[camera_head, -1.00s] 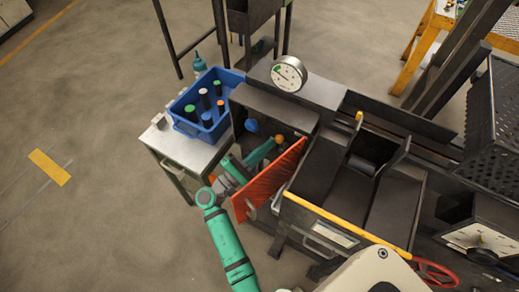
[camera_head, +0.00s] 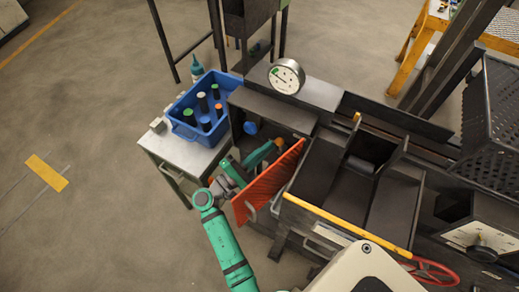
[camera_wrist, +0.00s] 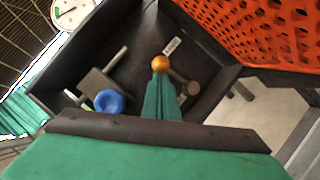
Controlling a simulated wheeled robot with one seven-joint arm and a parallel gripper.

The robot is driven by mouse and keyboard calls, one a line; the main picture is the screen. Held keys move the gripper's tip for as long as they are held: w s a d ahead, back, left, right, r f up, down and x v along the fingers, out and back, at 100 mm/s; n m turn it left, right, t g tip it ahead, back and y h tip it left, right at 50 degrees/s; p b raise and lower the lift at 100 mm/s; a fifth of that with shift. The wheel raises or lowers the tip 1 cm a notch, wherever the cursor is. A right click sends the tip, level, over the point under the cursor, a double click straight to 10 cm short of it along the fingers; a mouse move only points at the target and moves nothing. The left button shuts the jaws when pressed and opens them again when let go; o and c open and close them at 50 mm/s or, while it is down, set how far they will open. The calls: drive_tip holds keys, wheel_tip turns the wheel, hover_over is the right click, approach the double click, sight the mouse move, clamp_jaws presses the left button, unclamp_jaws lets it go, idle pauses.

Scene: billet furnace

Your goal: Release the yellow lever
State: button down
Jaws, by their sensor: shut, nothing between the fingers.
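The yellow lever's orange-yellow ball knob (camera_wrist: 161,63) is inside the open dark cabinet, with a short grey arm running right to a round hub (camera_wrist: 192,88). The knob also shows in the head view (camera_head: 279,142). My gripper (camera_wrist: 160,80) reaches into the cabinet with its green fingers shut and nothing between them. In the wrist view its tips overlap the lower edge of the knob; I cannot tell whether they touch it. My gripper also shows in the head view (camera_head: 266,153), beside the red door. The lever's lower part is partly hidden by the fingers.
A blue knob (camera_wrist: 109,101) sits left of my fingers inside the cabinet. The perforated red door (camera_head: 268,182) stands open close on the right. A round gauge (camera_head: 287,76) is on top. A blue bin (camera_head: 187,133) with several cylinders stands on a table to the left.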

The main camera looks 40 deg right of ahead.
drive_tip(key=shift+s+d+r+m+g+y, duration=0.2)
drive_tip(key=shift+s+m+y, duration=0.25)
drive_tip(key=shift+m, duration=0.55)
drive_tip(key=shift+s+d+r+m+g+y, duration=0.2)
drive_tip(key=shift+s+m+y, duration=0.25)
drive_tip(key=shift+m, duration=0.55)
drive_tip(key=shift+s+d+r+m+g+y, duration=0.2)
drive_tip(key=shift+s+m+y, duration=0.25)
drive_tip(key=shift+m, duration=0.55)
drive_tip(key=w+a, duration=0.4)
drive_tip(key=a, duration=0.8)
drive_tip(key=shift+w+a, duration=0.15)
drive_tip(key=shift+a, duration=0.1)
drive_tip(key=shift+f, duration=0.1)
